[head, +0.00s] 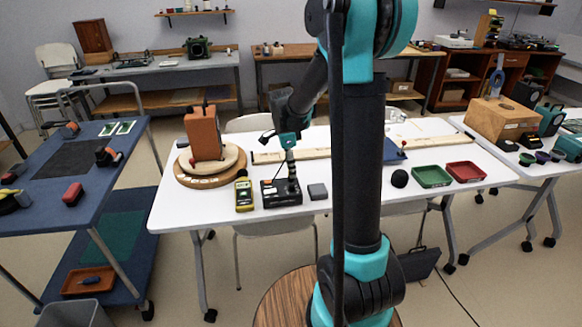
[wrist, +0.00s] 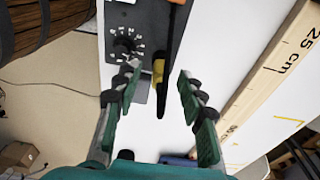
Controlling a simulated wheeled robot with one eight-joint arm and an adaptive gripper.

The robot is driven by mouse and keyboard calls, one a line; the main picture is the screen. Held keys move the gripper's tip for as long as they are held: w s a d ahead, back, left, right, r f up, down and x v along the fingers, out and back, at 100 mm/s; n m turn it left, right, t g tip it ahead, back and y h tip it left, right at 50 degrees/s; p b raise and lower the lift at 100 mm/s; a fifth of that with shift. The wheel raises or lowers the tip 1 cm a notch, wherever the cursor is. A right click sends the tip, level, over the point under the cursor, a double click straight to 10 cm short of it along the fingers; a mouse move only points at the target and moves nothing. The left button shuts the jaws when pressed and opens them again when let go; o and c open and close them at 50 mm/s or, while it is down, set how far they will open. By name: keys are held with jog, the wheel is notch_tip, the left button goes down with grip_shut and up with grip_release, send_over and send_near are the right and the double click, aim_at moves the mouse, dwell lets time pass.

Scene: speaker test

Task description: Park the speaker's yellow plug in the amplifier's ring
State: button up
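The black amplifier (head: 281,193) lies on the white table, below my gripper (head: 290,168) in the head view. The wrist view shows its dark panel (wrist: 138,18) with a dial knob (wrist: 124,46). A small yellow piece (wrist: 158,67), apparently the yellow plug, has a dark elongated part below it and lies in line with the gap of my gripper (wrist: 158,73). The fingers stand apart, with visible space on both sides of it. A dark rod with an orange end (wrist: 177,2) extends above it. I cannot make out the ring. The orange speaker (head: 204,132) stands at the left.
The speaker rests on a round wooden base (head: 212,176). A yellow meter (head: 244,194) is left of the amplifier and a grey block (head: 317,191) right of it. A wooden ruler (wrist: 270,75) lies behind.

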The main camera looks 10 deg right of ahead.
notch_tip(320, 180, up, 11)
jog(key=a, duration=0.1)
jog(key=s+d+f+n+t, duration=0.2)
jog(key=s+f+n, duration=0.5)
jog(key=s+n, duration=0.2)
jog(key=s+d+f+n+t+y, duration=0.1)
jog(key=s+d+f+n+t, duration=0.1)
jog(key=s+f+n, duration=0.4)
jog(key=s+d+n, duration=0.1)
jog(key=s+n, duration=0.2)
jog(key=s, duration=0.4)
jog(key=shift+f, duration=0.35)
